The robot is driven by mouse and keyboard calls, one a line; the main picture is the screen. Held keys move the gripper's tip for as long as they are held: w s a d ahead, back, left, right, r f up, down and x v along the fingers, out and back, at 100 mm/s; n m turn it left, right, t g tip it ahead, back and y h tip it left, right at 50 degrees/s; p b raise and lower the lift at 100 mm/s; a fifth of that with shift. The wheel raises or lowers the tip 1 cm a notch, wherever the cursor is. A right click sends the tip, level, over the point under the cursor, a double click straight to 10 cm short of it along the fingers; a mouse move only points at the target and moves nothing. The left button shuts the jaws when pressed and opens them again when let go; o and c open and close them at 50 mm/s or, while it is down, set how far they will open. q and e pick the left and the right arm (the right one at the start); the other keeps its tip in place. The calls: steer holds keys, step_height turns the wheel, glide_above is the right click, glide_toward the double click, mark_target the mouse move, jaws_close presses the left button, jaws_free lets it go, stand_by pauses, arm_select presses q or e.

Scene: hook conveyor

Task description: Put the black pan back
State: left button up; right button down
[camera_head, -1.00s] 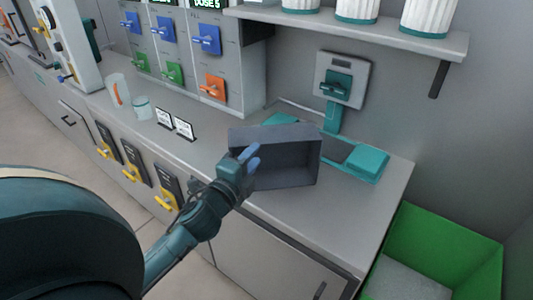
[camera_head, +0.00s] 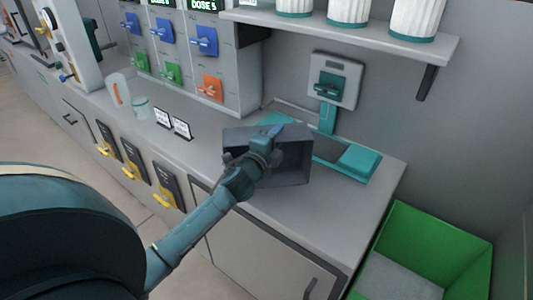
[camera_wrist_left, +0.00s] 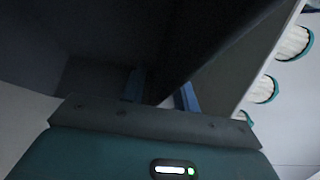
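The black pan (camera_head: 292,165) is a dark grey, box-shaped container on the counter in front of the teal stand, its open side toward me. My left gripper (camera_head: 270,135) is at the pan's upper rim and covers part of it. In the left wrist view the two blue fingers (camera_wrist_left: 160,92) are apart, with a dark wall of the pan (camera_wrist_left: 150,40) appearing to run between them. I cannot see clear contact on both sides. My right gripper is not in view.
A teal tray (camera_head: 358,163) and a wall unit with a teal handle (camera_head: 328,85) are behind the pan. A green bin (camera_head: 430,245) stands at the counter's right end. A shelf (camera_head: 340,32) overhangs the back.

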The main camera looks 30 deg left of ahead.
arm_select(q)
steer(key=shift+c, duration=0.5)
jaws_close()
stand_by(0.8)
